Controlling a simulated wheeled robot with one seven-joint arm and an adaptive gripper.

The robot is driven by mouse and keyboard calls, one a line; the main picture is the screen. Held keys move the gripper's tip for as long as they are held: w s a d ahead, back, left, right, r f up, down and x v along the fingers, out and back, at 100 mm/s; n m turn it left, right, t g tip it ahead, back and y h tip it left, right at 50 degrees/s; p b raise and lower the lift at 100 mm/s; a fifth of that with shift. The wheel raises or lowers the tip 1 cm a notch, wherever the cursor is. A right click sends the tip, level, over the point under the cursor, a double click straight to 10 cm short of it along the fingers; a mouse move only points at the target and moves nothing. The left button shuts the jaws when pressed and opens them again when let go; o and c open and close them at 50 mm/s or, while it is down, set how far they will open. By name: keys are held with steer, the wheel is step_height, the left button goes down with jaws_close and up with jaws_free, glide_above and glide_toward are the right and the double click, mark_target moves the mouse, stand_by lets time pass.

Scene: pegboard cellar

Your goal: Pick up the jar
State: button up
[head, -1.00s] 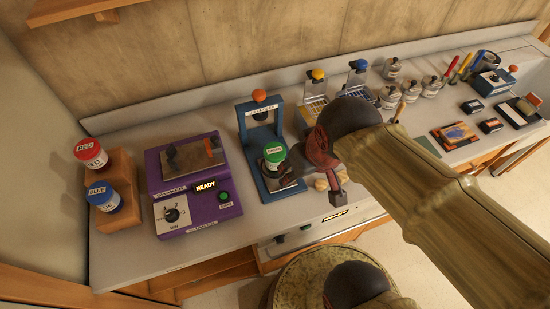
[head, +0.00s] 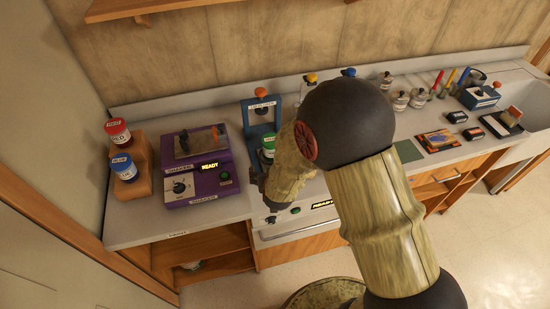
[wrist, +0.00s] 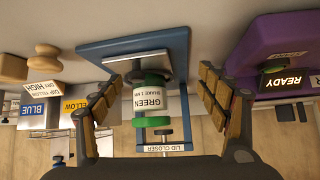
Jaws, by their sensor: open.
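The jar labelled GREEN (wrist: 147,98), with a green lid, stands in the blue lid closer (wrist: 178,45) on the counter. My gripper (wrist: 158,84) is open in the wrist view, which is upside down. One finger is on each side of the jar, with a gap to both; the left finger looks nearer. How deep the jar sits between them is hard to tell.
A purple shaker (head: 200,178) reading READY stands left of the lid closer. A wooden rack (head: 137,188) farther left holds a red jar (head: 118,131) and a blue jar (head: 124,167). Several small jars, pens and tools stand along the counter to the right.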

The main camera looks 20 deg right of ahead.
mark_target(271, 144)
steer(key=w+r+t, duration=0.1)
steer(key=r, duration=0.1)
steer(key=w+d+r+t+h, duration=0.1)
steer(key=r, duration=0.1)
steer(key=w+d+r+t, duration=0.1)
steer(key=r, duration=0.1)
steer(key=shift+w+d+r+m+h, duration=0.2)
steer(key=shift+r+m+h, duration=0.1)
steer(key=shift+r, duration=0.05)
steer(key=shift+w+d+r, duration=0.1)
steer(key=shift+w+r, duration=0.1)
steer(key=shift+w, duration=0.1)
steer(key=shift+t, duration=0.3)
steer(key=shift+f+b+x, duration=0.2)
steer(key=shift+b+x, duration=0.35)
steer(key=shift+x, duration=3.25)
steer(key=shift+c, duration=0.7)
steer(key=shift+r, duration=0.1)
steer(key=c, duration=1.4)
